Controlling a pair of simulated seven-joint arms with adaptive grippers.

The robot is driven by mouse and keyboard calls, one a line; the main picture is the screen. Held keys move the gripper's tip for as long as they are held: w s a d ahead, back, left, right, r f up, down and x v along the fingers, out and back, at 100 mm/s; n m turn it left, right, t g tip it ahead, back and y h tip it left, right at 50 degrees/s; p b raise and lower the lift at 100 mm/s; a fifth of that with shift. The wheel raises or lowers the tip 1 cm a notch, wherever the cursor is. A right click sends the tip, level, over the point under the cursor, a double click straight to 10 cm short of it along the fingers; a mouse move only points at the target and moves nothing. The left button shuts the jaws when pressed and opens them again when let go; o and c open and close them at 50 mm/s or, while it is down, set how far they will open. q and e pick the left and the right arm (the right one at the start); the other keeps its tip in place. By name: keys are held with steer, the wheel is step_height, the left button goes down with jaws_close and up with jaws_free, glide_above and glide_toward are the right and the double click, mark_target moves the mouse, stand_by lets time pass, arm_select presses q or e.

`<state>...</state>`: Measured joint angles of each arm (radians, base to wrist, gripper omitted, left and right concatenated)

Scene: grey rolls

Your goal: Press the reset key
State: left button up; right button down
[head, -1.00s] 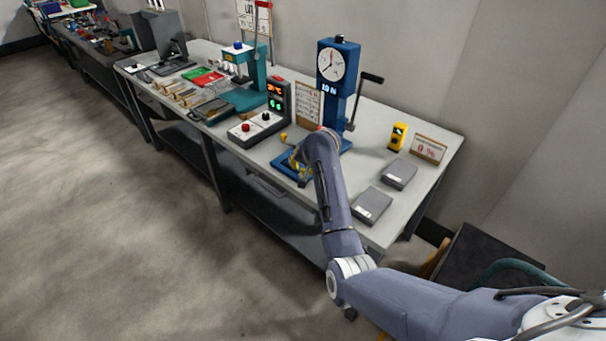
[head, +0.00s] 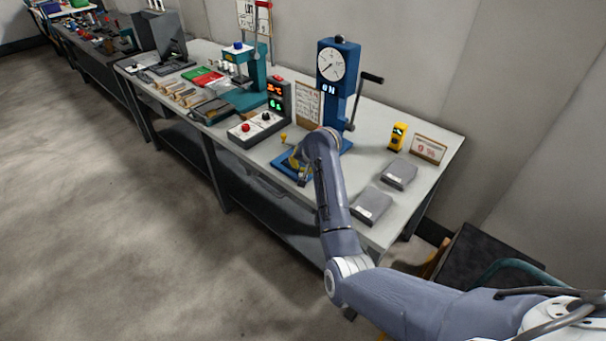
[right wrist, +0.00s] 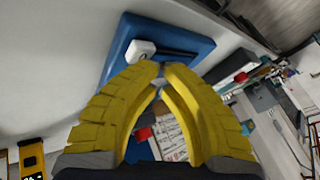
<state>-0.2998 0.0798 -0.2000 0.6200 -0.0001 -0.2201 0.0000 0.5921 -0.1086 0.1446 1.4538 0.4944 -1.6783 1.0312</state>
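The blue force stand has a round dial (head: 338,64), a small display that appears to read 0 N, and a blue base plate (head: 283,166) on the bench. In the right wrist view the blue plate (right wrist: 207,47) carries a white key (right wrist: 141,50) beside a dark slot; I cannot read any label on it. My right gripper (head: 298,163) is over the base plate, partly hidden by its own arm. In the right wrist view its yellow fingers (right wrist: 161,70) have their tips together, just below the white key in the picture. Contact cannot be told. My left gripper is out of view.
A control box (head: 257,125) with red and green digits stands left of the stand. A printed card (head: 309,105) is beside the column. A lever (head: 370,78) sticks out right. Two grey blocks (head: 372,206), a yellow device (head: 398,136) and a sign (head: 428,149) are at right.

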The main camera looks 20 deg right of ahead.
steer(key=shift+r, duration=0.5)
steer(key=shift+r, duration=0.1)
step_height(320, 180, up, 5)
steer(key=shift+f, duration=0.1)
stand_by(0.5)
stand_by(0.6)
